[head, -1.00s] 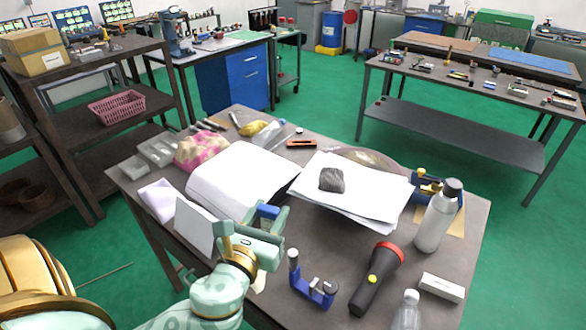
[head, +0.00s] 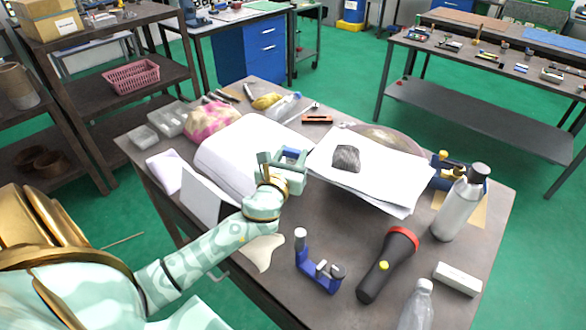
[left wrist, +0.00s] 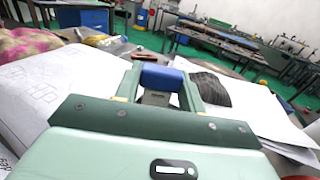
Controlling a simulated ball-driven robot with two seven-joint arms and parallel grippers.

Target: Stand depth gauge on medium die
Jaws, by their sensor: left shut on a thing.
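My left gripper (head: 283,160) is shut on a small blue block with a grey part below it, which I take to be the depth gauge (left wrist: 162,77). It is held above the table, over the gap between the white papers. The gauge's lower end is hidden. A dark, ridged grey block (head: 346,158), possibly the medium die, lies on the right-hand papers, to the right of the gripper and apart from it. It also shows in the left wrist view (left wrist: 209,88). I cannot tell for sure that it is the die. My right gripper is not in view.
The right-hand papers (head: 385,185) cover a round plate. A blue snap gauge (head: 318,276), a flashlight (head: 388,262), a grey bottle (head: 460,205), a clear bottle (head: 417,308) and a white box (head: 457,278) stand or lie nearer the front and right. A pink-yellow cloth (head: 212,120) lies far left.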

